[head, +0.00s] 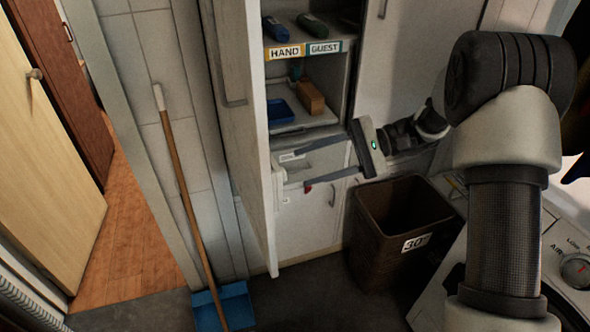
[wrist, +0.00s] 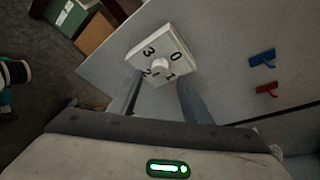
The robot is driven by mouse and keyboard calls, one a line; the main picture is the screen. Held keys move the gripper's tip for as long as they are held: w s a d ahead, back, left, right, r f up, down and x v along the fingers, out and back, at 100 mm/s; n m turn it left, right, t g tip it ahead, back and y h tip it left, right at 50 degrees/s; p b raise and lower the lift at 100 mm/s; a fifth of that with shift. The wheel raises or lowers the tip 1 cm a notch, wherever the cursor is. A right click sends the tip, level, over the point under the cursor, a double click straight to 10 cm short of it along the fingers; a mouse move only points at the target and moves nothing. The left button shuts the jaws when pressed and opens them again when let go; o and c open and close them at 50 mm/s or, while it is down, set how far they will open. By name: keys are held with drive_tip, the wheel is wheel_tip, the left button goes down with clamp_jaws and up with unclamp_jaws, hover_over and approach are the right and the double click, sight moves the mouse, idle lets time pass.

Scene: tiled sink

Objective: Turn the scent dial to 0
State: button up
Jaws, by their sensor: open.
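The scent dial is a white square plate (wrist: 172,48) with the numbers 0, 1, 2 and 3 around a small white round knob (wrist: 160,66), on a pale panel in the wrist view. The plate looks turned in that view, with 0 at its right and 3 at its upper left. I cannot tell which number the knob points to. My gripper (wrist: 161,80) is open, its two fingers reaching toward the lower part of the plate, either side of the knob. In the head view my gripper (head: 294,171) reaches left to the open cabinet door; the dial is not clear there.
A blue hook (wrist: 262,57) and a red hook (wrist: 267,89) sit right of the dial. A cabinet with HAND and GUEST labels (head: 303,50) stands behind my gripper. A brown bin (head: 385,235) is below. A broom (head: 180,180) leans at left.

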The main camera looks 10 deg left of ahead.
drive_tip(key=shift+x, duration=2.2)
drive_tip(key=shift+c, duration=0.4)
drive_tip(key=c, duration=1)
drive_tip(key=shift+o, duration=0.2)
drive_tip(key=shift+f+b, duration=0.1)
drive_tip(key=shift+b, duration=0.25)
